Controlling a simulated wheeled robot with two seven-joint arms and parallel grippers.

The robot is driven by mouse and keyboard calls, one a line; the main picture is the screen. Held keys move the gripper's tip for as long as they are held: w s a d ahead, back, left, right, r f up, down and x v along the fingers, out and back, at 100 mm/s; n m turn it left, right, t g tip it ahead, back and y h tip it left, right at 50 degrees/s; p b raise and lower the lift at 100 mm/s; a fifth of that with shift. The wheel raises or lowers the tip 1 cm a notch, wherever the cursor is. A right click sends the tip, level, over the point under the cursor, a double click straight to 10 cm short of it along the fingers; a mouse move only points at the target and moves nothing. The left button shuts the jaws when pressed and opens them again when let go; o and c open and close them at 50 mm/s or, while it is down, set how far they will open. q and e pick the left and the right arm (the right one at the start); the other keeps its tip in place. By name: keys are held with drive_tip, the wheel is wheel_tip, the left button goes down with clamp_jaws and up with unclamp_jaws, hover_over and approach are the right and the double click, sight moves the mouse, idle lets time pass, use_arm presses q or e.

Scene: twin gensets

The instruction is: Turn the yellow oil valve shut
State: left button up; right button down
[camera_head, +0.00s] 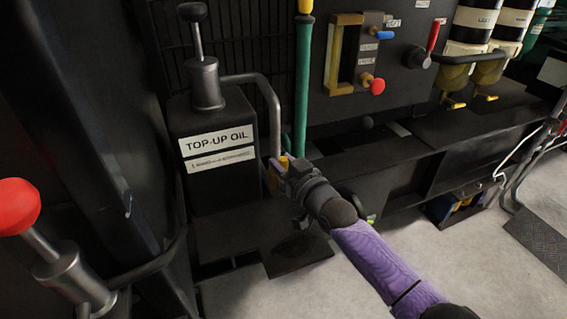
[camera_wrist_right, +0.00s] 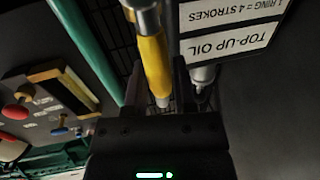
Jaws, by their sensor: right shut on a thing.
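The yellow oil valve handle (camera_wrist_right: 154,62) lies between the two fingers of my right gripper (camera_wrist_right: 159,78) in the wrist view. It sits on a grey metal pipe fitting. In the head view only a small bit of yellow (camera_head: 283,161) shows beside the TOP-UP OIL tank (camera_head: 215,150), and my right gripper (camera_head: 277,172) covers most of the valve. The right gripper is shut on the yellow handle. My left gripper is not in view.
A green pipe (camera_head: 302,85) rises just behind the gripper. A bent grey pipe (camera_head: 268,95) leaves the tank. A panel carries a red knob (camera_head: 377,86) and a red lever (camera_head: 433,36). Another red-topped pump (camera_head: 15,207) stands at the near left.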

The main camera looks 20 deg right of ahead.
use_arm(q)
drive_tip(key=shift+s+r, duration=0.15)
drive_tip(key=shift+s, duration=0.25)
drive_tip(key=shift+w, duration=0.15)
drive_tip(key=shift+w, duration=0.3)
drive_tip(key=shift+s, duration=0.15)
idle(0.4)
